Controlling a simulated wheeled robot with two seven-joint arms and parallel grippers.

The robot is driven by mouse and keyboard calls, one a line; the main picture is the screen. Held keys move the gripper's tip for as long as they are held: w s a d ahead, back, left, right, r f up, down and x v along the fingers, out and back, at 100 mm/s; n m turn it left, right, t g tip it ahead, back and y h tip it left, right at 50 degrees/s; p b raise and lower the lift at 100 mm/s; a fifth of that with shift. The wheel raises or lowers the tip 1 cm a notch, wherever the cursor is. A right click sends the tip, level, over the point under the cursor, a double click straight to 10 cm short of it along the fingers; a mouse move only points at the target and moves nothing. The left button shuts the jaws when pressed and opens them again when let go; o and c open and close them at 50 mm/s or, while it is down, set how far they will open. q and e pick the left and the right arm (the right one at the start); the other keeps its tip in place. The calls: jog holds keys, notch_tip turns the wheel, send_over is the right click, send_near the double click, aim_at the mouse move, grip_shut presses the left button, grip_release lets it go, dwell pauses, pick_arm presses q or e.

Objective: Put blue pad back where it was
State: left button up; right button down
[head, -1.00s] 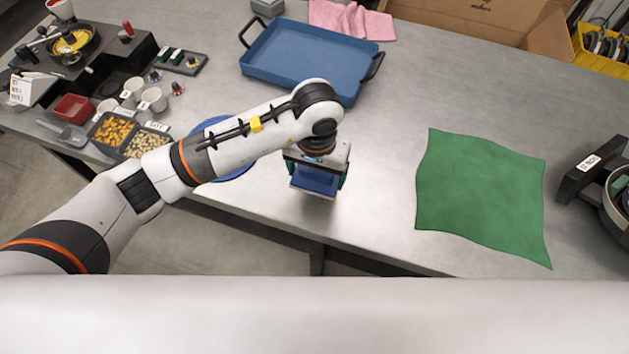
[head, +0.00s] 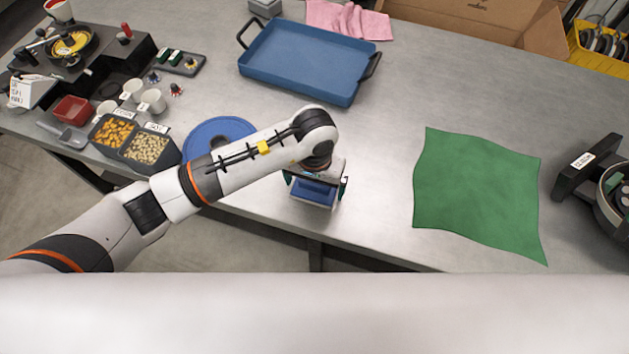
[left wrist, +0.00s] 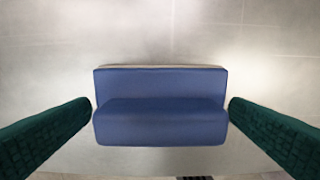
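The blue pad (head: 314,194) is a small block with a step-like shape, under my left gripper near the front edge of the table. In the left wrist view the pad (left wrist: 160,108) lies between the two dark green fingers of my left gripper (left wrist: 160,112). My right gripper is not in view.
A round blue plate (head: 218,130) is left of the gripper, partly behind my arm. A blue tray (head: 305,62) stands behind. A green cloth (head: 480,195) lies to the right. Food bins (head: 147,150) stand at the left. The table between pad and cloth is clear.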

pick_arm(q)
jog(key=shift+r, duration=0.1)
jog(key=shift+r, duration=0.2)
notch_tip(320, 180, up, 12)
jog(key=b, duration=0.3)
jog(key=shift+f, duration=0.15)
